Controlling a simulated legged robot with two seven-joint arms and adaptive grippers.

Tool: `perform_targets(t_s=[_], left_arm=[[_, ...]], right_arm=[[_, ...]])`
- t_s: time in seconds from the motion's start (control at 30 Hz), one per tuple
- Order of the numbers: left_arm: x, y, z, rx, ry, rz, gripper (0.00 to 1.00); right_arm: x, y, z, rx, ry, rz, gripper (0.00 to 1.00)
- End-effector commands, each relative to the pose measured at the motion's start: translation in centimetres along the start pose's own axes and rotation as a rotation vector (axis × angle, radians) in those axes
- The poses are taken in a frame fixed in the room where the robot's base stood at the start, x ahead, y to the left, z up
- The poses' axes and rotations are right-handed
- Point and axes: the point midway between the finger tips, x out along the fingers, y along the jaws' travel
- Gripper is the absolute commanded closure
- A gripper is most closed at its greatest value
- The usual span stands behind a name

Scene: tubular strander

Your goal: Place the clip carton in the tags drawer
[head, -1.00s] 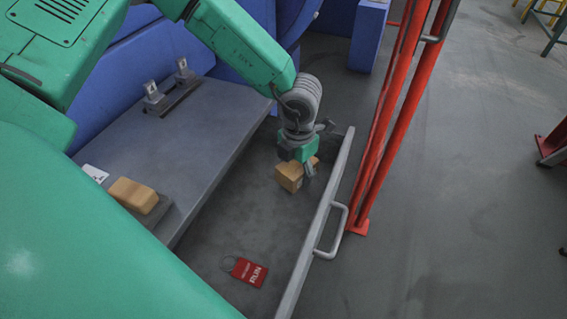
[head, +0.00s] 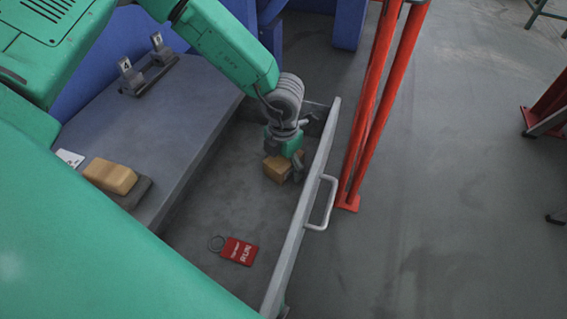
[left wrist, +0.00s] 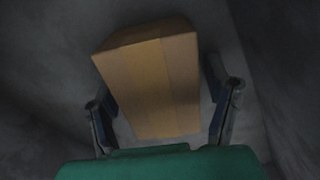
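The clip carton (head: 277,168) is a small tan-brown box inside the open grey tags drawer (head: 187,212), toward its far end. My left gripper (head: 287,160) points down over it, one finger on each side. My right gripper is not in view.
A red RUN tag (head: 239,251) with a ring lies on the near drawer floor. The drawer front (head: 305,205) has a handle (head: 322,203). A red post (head: 375,110) stands just beyond. A tan block (head: 110,176) on a dark base and metal brackets (head: 146,65) occupy the grey shelf.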

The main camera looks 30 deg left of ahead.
Motion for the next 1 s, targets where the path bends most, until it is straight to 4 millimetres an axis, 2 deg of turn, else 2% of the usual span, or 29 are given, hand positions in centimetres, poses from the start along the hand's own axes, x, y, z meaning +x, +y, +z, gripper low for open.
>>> perform_targets(t_s=[0.27, 0.37, 0.7, 0.8, 1.0], left_arm=[[-0.6, 0.0, 0.1, 0.0, -0.001, -0.001, 0.28], [-2.1, 0.0, 0.1, 0.0, -0.003, -0.001, 0.28], [-9.3, 0.0, 0.1, 0.0, -0.003, -0.001, 0.28], [-10.8, 0.0, 0.1, 0.0, -0.002, -0.001, 0.28], [-12.1, 0.0, 0.0, 0.0, 0.0, 0.0, 0.28]], right_arm=[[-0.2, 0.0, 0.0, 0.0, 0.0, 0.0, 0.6], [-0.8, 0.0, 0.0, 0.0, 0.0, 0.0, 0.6], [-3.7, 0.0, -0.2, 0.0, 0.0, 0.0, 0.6], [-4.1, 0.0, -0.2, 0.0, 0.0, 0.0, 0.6], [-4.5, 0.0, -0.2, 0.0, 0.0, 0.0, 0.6]])
